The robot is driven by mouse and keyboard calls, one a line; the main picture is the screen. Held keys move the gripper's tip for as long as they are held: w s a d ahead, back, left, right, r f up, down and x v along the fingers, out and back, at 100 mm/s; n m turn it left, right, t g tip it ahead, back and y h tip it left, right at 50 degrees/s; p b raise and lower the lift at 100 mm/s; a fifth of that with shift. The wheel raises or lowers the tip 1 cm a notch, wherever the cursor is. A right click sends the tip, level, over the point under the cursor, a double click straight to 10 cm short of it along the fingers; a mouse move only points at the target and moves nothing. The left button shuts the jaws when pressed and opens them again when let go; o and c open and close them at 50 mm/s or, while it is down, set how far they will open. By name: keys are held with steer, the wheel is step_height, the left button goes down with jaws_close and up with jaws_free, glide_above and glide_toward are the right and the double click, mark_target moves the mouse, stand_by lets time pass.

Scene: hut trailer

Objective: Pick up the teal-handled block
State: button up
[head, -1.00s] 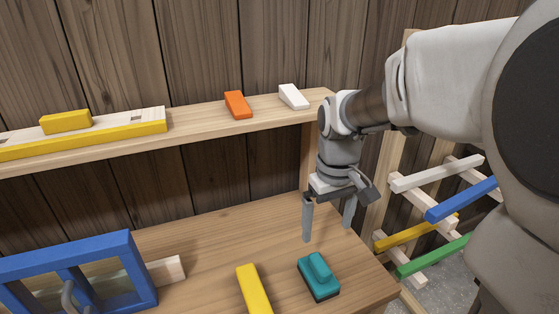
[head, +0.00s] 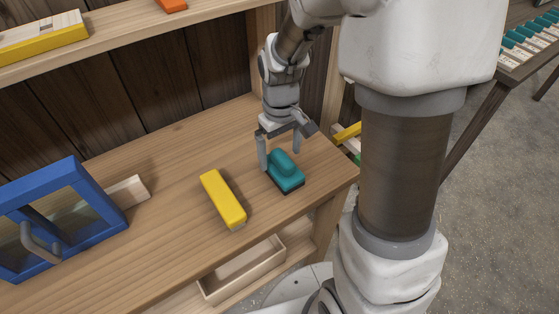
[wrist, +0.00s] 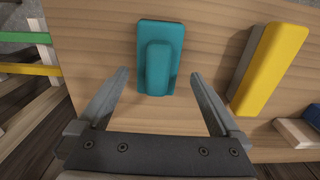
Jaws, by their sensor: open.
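The teal-handled block (head: 285,172) lies on the wooden bench near its right end. It has a teal body with a raised teal handle and a dark underside. My gripper (head: 280,160) is open and points down just above and behind the block, its fingers spread to either side. In the wrist view the block (wrist: 160,55) lies ahead of and between the open fingertips of my gripper (wrist: 157,78), with its near end about level with them. I cannot tell whether either finger touches it. Nothing is held.
A yellow block (head: 223,199) lies left of the teal one. A blue frame with a grey handle (head: 80,200) stands at the left by a pale wood strip (head: 128,191). A shelf (head: 130,42) runs above the back. An open wooden tray (head: 243,270) sits below the bench.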

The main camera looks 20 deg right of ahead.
mark_target(283, 157)
steer(key=f, duration=0.4)
steer(key=shift+s+d+f+b, duration=0.15)
steer(key=shift+s+d+b, duration=0.1)
steer(key=shift+b, duration=0.1)
steer(key=shift+w+f, duration=0.1)
steer(key=shift+f, duration=0.45)
steer(key=c, duration=1.5)
steer(key=shift+o, duration=0.2)
steer(key=shift+r, duration=0.15)
steer(key=shift+r, duration=0.6)
step_height(283, 157, up, 3)
steer(key=shift+w+p, duration=0.1)
steer(key=shift+p, duration=0.25)
steer(key=s+d+r, duration=0.1)
steer(key=d+r, duration=0.5)
steer(key=d, duration=0.5)
steer(key=shift+s+d+r+p, duration=0.3)
